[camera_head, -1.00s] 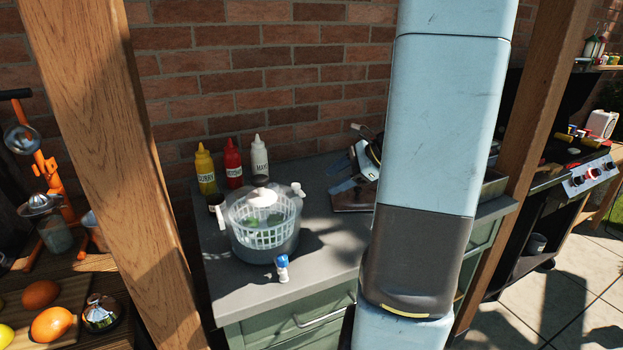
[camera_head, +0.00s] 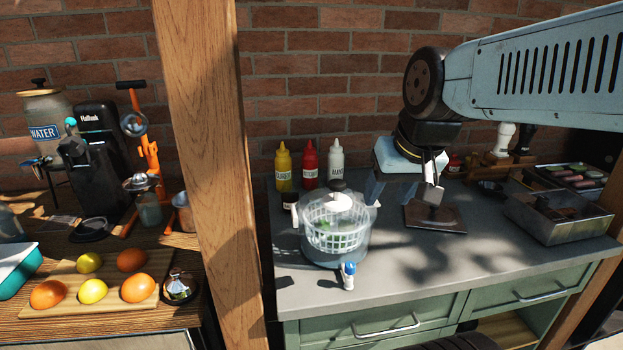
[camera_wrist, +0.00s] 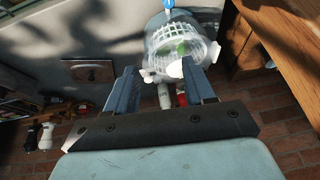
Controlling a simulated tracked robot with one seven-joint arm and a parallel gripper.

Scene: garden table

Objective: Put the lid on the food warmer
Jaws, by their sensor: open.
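A dark, flat square plate with a small upright knob, which looks like the lid (camera_head: 447,222), lies on the grey counter. In the wrist view the lid (camera_wrist: 103,71) is left of the fingers. An open metal box, probably the food warmer (camera_head: 563,232), stands on the counter's right; dark items inside are hard to make out. My gripper (camera_head: 403,192) is open above the counter, between the salad spinner and the lid's knob, with one finger partly in front of the knob. In the wrist view my gripper (camera_wrist: 160,74) has nothing between its fingers that I can tell is held.
A salad spinner (camera_head: 335,240) stands left of the lid, with a small blue-and-white item (camera_head: 348,277) before it. Sauce bottles (camera_head: 309,166) stand behind it. A wooden post (camera_head: 205,140) rises at the left. The counter's front middle (camera_head: 420,278) is clear.

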